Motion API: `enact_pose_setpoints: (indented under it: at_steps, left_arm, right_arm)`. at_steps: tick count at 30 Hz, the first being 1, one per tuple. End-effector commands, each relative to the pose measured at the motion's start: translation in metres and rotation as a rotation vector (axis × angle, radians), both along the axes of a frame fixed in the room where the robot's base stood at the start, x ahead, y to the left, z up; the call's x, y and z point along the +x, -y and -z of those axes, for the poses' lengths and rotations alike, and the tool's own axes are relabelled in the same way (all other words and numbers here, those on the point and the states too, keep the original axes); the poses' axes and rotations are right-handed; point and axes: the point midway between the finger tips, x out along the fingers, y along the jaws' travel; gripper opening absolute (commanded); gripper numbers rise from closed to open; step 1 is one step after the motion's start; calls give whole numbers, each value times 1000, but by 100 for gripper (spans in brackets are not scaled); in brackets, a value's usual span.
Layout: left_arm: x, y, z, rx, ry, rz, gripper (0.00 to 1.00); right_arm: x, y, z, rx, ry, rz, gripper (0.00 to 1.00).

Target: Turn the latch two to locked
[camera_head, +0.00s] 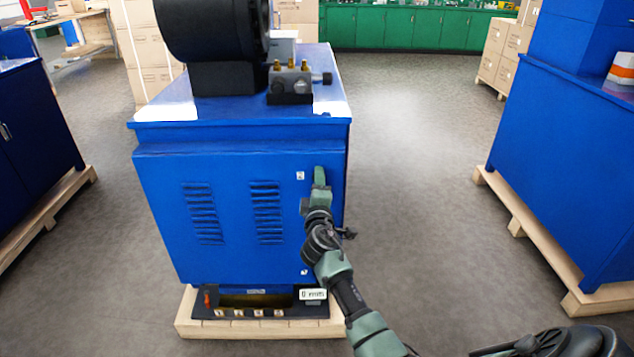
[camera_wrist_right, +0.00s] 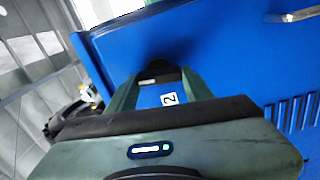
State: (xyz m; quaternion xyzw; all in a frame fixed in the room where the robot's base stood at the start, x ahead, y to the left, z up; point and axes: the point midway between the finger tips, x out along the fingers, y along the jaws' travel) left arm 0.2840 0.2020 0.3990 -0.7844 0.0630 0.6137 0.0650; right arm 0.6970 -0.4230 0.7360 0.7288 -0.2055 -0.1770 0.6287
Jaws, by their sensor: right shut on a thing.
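My right gripper (camera_head: 319,172) is at the upper right of the blue cabinet's front panel (camera_head: 225,220). In the right wrist view, its green fingers (camera_wrist_right: 160,78) are shut on a black latch (camera_wrist_right: 165,72) on the blue panel. A white label with a 2 (camera_wrist_right: 169,99) shows between the fingers, beside the latch. In the head view, the gripper hides the latch, and a small white label (camera_head: 300,175) sits just left of it. Whether the latch is at locked cannot be read. My left gripper is not in view.
A black crimper head (camera_head: 212,40) and a grey valve block (camera_head: 290,80) stand on the cabinet. Another small label (camera_head: 304,271) is low on the panel. A blue cabinet on a pallet (camera_head: 560,170) stands right; the grey floor between (camera_head: 420,160) is clear.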

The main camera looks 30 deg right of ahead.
Motion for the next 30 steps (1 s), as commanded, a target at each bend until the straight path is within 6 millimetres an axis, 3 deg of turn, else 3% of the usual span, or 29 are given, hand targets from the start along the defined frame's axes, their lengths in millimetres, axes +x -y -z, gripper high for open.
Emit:
enact_pose_setpoints:
  at_steps: [12, 26, 27, 29, 30]
  left_arm:
    - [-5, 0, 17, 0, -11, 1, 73]
    - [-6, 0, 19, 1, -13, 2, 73]
    - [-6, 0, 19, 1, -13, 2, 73]
    - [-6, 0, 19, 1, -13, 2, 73]
    - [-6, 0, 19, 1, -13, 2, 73]
  right_arm:
    - [-1, 3, 0, -131, -81, 7, 10]
    - [-1, 4, 0, -143, -88, 7, 10]
    - [-1, 4, 0, -143, -88, 7, 54]
    - [-1, 4, 0, -143, -88, 7, 70]
    - [-1, 3, 0, -142, -87, 6, 73]
